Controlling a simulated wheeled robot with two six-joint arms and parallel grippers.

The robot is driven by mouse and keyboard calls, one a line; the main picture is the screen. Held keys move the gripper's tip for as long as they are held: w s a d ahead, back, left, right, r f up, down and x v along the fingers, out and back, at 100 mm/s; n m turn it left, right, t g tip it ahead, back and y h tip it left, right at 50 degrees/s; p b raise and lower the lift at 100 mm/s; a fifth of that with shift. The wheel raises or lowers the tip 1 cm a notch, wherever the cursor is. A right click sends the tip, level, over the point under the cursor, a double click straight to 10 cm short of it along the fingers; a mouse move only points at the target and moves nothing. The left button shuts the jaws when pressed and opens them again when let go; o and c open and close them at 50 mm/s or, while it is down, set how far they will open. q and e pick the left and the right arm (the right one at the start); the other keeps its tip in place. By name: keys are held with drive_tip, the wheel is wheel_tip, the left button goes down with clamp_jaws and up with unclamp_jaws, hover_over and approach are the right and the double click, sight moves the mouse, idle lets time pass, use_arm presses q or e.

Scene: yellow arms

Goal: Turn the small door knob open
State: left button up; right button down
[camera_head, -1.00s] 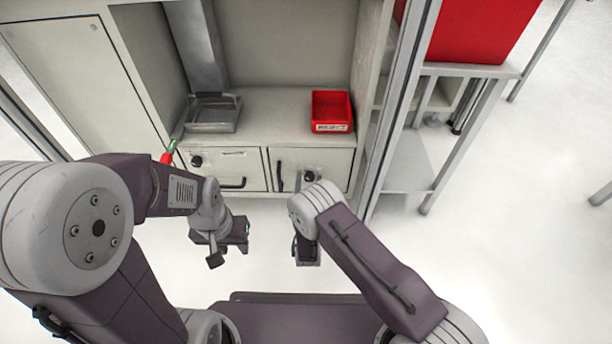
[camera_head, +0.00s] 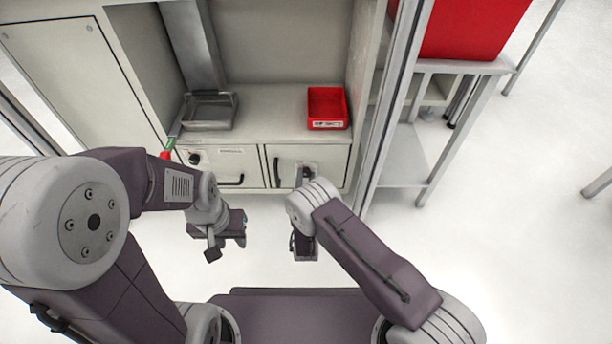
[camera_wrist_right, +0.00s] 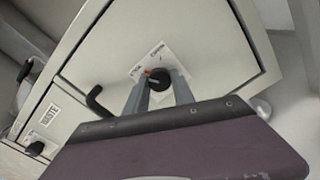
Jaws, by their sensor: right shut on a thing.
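The small black door knob (camera_head: 306,173) sits on a light plate near the top of the right cabinet door (camera_head: 334,162). In the right wrist view the knob (camera_wrist_right: 158,78) shows beside a small red mark and printed labels. My right gripper (camera_wrist_right: 159,88) is shut on this knob, with one grey finger on either side. In the head view its fingers are mostly hidden by my right arm. The door appears closed. My left gripper (camera_head: 225,238) hangs in front of the left door, apart from it; I cannot tell whether its jaws are open.
The left door (camera_head: 238,168) has its own black knob (camera_head: 195,158) and handle. The right door's black handle (camera_wrist_right: 98,102) is left of the held knob. A red bin (camera_head: 327,107) and grey tray (camera_head: 209,111) stand on the counter.

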drive_tip(key=m+p, duration=0.1)
drive_tip(key=m, duration=0.1)
drive_tip(key=m+p, duration=0.1)
drive_tip(key=m, duration=0.1)
drive_tip(key=shift+r+m+p, duration=0.2)
drive_tip(key=shift+m+p, duration=0.1)
drive_tip(key=m+p, duration=0.2)
drive_tip(key=m, duration=0.1)
drive_tip(key=shift+m, duration=0.4)
drive_tip(key=m+p, duration=0.1)
drive_tip(key=m, duration=0.2)
drive_tip(key=shift+p, duration=0.4)
drive_tip(key=shift+f+m+p, duration=0.1)
drive_tip(key=shift+m+p, duration=0.7)
drive_tip(key=shift+m, duration=1.2)
drive_tip(key=c, duration=1.1)
unclamp_jaws()
drive_tip(key=shift+o, duration=0.2)
